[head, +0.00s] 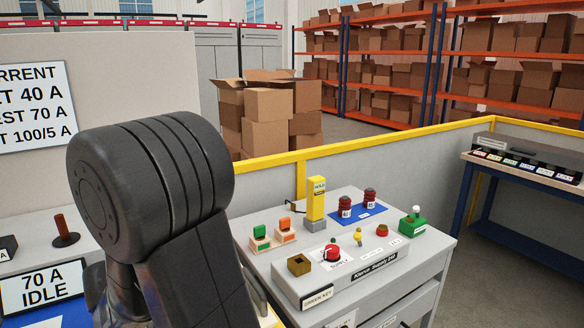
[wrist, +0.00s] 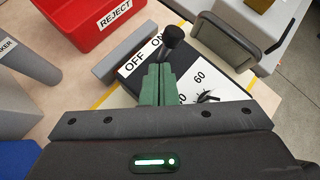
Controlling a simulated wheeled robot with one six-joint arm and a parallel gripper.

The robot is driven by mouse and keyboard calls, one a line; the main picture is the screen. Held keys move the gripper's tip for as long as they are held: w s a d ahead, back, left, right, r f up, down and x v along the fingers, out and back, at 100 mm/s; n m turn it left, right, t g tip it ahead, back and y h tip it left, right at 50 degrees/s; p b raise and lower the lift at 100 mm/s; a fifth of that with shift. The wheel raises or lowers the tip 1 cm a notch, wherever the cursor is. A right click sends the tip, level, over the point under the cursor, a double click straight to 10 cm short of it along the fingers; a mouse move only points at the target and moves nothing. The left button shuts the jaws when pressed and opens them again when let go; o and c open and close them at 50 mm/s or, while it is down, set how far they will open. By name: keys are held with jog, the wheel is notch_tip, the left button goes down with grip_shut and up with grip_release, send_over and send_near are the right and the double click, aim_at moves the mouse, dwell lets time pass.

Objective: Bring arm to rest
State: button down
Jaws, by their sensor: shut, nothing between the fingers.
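My arm (head: 150,190) fills the left foreground of the head view, its thick black joint raised and bent. My gripper is outside the head view. In the wrist view my gripper (wrist: 158,72) shows its two green fingers together, with nothing between them. Just past the fingertips is a lever with a black ball knob (wrist: 172,37) on a panel (wrist: 133,64) marked OFF and ON. I cannot tell whether the fingers touch the lever. A dial with a 60 mark (wrist: 207,95) is right of the fingers, partly hidden by the gripper body.
In the wrist view, a red REJECT bin (wrist: 92,38) and a grey bar (wrist: 123,55) lie left, and a grey padded block (wrist: 226,42) right. In the head view, a grey control desk (head: 345,270) stands right of my arm, before a yellow rail (head: 385,138).

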jog(key=s+a+r+b, duration=0.1)
jog(key=s+a, duration=0.1)
jog(key=s, duration=0.4)
jog(key=s+a+r+t+h+b, duration=0.1)
jog(key=s+a+r, duration=0.1)
jog(key=s, duration=0.4)
jog(key=shift+s+a+n, duration=0.3)
jog(key=shift+a, duration=0.5)
